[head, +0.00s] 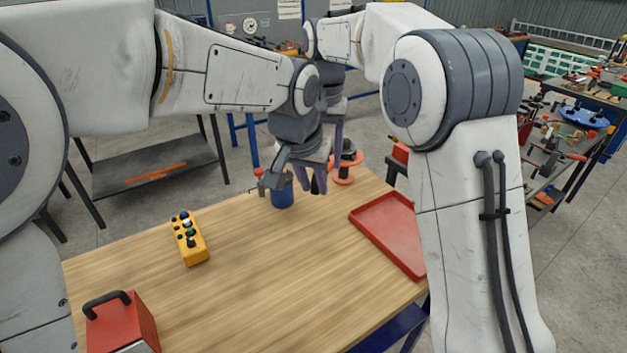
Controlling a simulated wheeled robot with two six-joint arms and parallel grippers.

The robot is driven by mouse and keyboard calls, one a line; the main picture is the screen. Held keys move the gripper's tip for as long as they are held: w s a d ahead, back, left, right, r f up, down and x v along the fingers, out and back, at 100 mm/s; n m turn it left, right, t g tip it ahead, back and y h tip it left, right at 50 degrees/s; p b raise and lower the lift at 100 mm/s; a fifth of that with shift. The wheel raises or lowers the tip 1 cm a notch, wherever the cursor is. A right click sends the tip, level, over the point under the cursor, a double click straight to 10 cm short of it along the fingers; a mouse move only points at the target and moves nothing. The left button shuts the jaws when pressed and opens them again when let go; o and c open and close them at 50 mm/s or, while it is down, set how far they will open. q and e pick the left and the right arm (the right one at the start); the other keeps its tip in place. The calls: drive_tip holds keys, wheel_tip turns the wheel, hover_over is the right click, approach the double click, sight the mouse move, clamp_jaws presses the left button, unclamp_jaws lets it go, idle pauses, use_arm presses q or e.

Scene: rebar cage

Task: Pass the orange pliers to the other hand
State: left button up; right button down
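My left gripper (287,178) points down above the far edge of the wooden table, at a blue cup (283,196). Its fingers overlap the cup in the picture, and I cannot tell whether they are closed on anything. A small orange-red bit (258,172) shows at the left side of these fingers; it may be part of the orange pliers, but it is too small to be sure. My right arm reaches in behind the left wrist. Its gripper is mostly hidden there, so its fingers and anything in them cannot be made out.
On the wooden table (250,270) are a yellow control box (190,245) with buttons, a red box (122,325) with a black handle at the front left, and a red tray (385,235) at the right. An orange-based object (345,172) stands behind the grippers. The table's middle is clear.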

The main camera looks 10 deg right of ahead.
drive_tip(key=shift+c, duration=0.6)
unclamp_jaws()
drive_tip(key=shift+r, duration=0.1)
wheel_tip(320, 180, up, 12)
drive_tip(key=w+d+f+n+t+y, duration=0.1)
drive_tip(key=w+d+f+t, duration=0.2)
drive_tip(key=d+f, duration=0.5)
drive_tip(key=w+d+f+t+y, duration=0.1)
drive_tip(key=w+d+f+t, duration=0.15)
drive_tip(key=d+f, duration=0.5)
drive_tip(key=s+a+f+n+g, duration=0.1)
drive_tip(key=s+a+f+n, duration=0.1)
drive_tip(key=s+a, duration=0.5)
drive_tip(key=s+a+f+n+g, duration=0.2)
drive_tip(key=s+a+n, duration=0.3)
drive_tip(key=s, duration=1.3)
drive_tip(key=s+a+f+n+g, duration=0.2)
drive_tip(key=s+a+n, duration=0.1)
drive_tip(key=s+a, duration=0.6)
drive_tip(key=s, duration=0.4)
drive_tip(key=shift+a+h, duration=0.25)
drive_tip(key=shift+h, duration=0.15)
